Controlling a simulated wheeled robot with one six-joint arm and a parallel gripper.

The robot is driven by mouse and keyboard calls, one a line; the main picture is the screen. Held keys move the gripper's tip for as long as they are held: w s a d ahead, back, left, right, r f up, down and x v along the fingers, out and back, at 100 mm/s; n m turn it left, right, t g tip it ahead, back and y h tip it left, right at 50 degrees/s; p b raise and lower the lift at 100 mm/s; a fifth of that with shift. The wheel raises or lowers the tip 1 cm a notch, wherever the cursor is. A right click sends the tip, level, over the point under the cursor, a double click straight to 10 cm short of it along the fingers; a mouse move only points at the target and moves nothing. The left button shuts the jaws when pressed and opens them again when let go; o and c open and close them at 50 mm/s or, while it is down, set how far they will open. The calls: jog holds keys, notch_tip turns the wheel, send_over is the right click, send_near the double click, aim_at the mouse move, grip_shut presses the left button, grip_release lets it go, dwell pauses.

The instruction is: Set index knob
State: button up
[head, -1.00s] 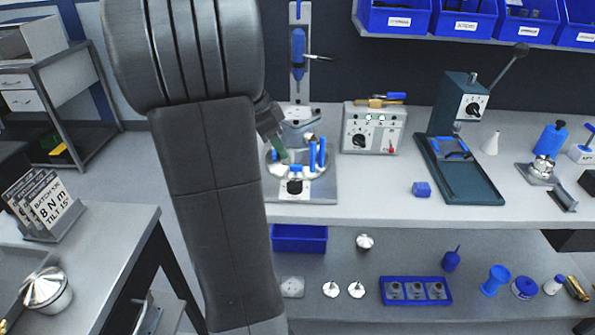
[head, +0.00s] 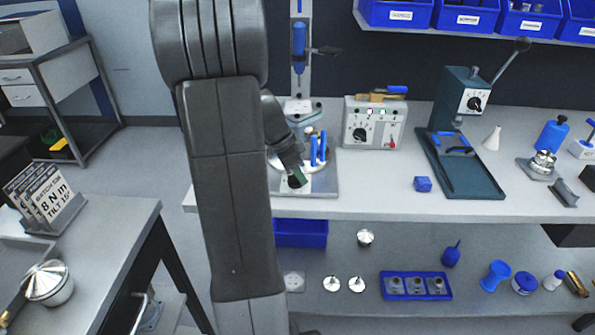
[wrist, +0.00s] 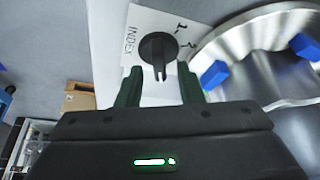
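The index knob (wrist: 155,48) is black and sits on a white plate (wrist: 120,22) lettered INDEX, with small position marks on the knob's right in the wrist view. My gripper (wrist: 159,74) is open, its two dark green fingers on either side of the knob's near end, with gaps visible. I cannot tell how deep the fingers reach along the knob. In the head view my gripper (head: 297,180) is over the front of the fixture (head: 325,186) and hides the knob. The round metal plate with blue blocks (wrist: 235,55) is right of the knob.
Blue upright pins (head: 318,150) stand on the fixture close behind my gripper. A control box (head: 374,123) with its own black knob and a dark press (head: 460,140) stand to the right. The bench between fixture and press is mostly clear, apart from a small blue block (head: 423,184).

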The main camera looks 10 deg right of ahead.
grip_shut()
jog(key=shift+f+n+b, duration=0.1)
jog(key=shift+n+b, duration=0.3)
jog(key=shift+n+t+b, duration=0.4)
jog(key=shift+n+b, duration=0.1)
jog(key=shift+n, duration=0.1)
jog(key=n+t+b, duration=0.1)
jog(key=n, duration=0.2)
jog(key=shift+w+y, duration=0.15)
jog(key=shift+y, duration=0.15)
jog(key=n, duration=0.1)
jog(key=n+t, duration=0.1)
jog(key=n+y, duration=0.1)
jog(key=n, duration=0.1)
jog(key=shift+r, duration=0.25)
jog(key=n+t+y+p, duration=0.1)
jog(key=n+p, duration=0.1)
jog(key=n, duration=0.1)
jog(key=shift+w+a+n, duration=0.1)
jog(key=shift+n, duration=0.2)
jog(key=shift+a+f+n+y, duration=0.1)
jog(key=shift+n+y, duration=0.45)
jog(key=shift+n, duration=0.75)
jog(key=shift+a+n+y, duration=0.1)
jog(key=shift+n+y, duration=0.45)
jog(key=shift+n, duration=0.75)
